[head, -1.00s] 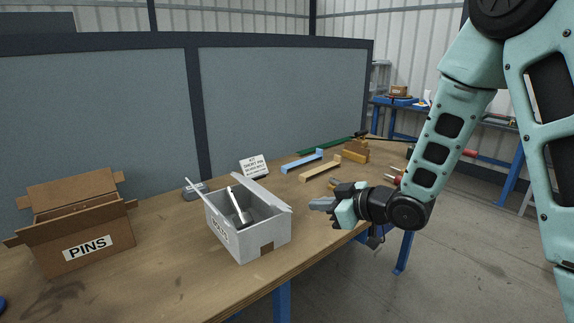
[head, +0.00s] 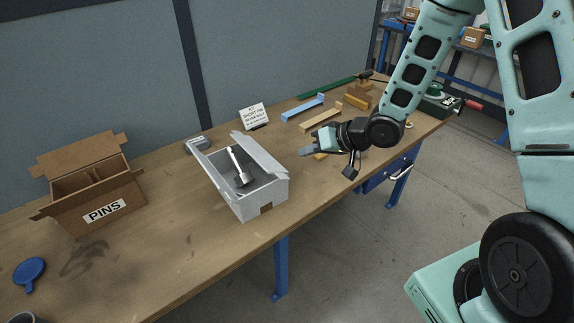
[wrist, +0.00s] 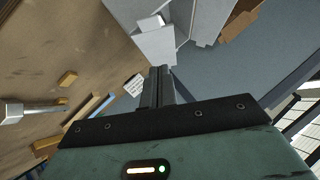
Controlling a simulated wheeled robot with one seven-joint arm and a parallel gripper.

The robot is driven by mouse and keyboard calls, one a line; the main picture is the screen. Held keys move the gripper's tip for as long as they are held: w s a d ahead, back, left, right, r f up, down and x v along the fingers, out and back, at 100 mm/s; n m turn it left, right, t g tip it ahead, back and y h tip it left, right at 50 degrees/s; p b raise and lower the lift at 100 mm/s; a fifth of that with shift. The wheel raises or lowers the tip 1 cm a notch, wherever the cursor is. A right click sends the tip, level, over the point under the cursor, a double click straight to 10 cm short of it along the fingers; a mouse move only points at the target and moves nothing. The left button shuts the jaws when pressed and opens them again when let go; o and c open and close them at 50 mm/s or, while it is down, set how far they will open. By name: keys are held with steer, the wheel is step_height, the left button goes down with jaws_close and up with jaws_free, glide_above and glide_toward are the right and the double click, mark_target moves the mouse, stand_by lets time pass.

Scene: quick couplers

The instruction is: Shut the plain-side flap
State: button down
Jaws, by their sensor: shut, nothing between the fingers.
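The grey-white box (head: 250,203) stands on the workbench with its top open. One long flap (head: 262,155) slants up along its right side, nearest my gripper. Another flap (head: 200,163) stands out along the left side, where lettering shows in the earlier view. A pale, bolt-like piece (head: 240,168) lies inside, leaning. My gripper (head: 306,152) is shut and empty, just right of the right flap's far end, apart from it in the head view. In the wrist view the closed fingers (wrist: 159,75) point toward the pale box (wrist: 160,45).
A cardboard PINS box (head: 95,195) with open flaps stands at left. A small sign (head: 254,117), a grey device (head: 198,144) and blue (head: 303,110) and wooden (head: 320,121) pieces lie behind. A grey partition (head: 100,70) backs the bench.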

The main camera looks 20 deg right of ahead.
mark_target(280, 178)
steer(key=w+a+f+p, duration=0.1)
steer(key=f, duration=0.1)
steer(key=w+a+f, duration=0.1)
steer(key=a+f, duration=0.1)
steer(key=a+f+p, duration=0.1)
steer(key=shift+w+a+f+p, duration=0.2)
steer(key=shift+w+f+p, duration=0.1)
steer(key=shift+w+f, duration=0.1)
steer(key=shift+a+f, duration=0.25)
steer(key=shift+f, duration=0.35)
steer(key=shift+a+f+b, duration=0.1)
steer(key=shift+a+b, duration=0.05)
steer(key=shift+b, duration=0.2)
steer(key=shift+h, duration=0.4)
steer(key=b, duration=0.2)
steer(key=a+f+n+h+b, duration=0.1)
steer(key=shift+s+a+h+b, duration=0.1)
steer(key=shift+s+h+b, duration=0.15)
steer(key=shift+h+b, duration=0.1)
steer(key=shift+f+b, duration=0.25)
steer(key=shift+b, duration=0.35)
steer(key=shift+s+a+f+b, duration=0.2)
steer(key=shift+a+b, duration=0.2)
steer(key=shift+b, duration=0.3)
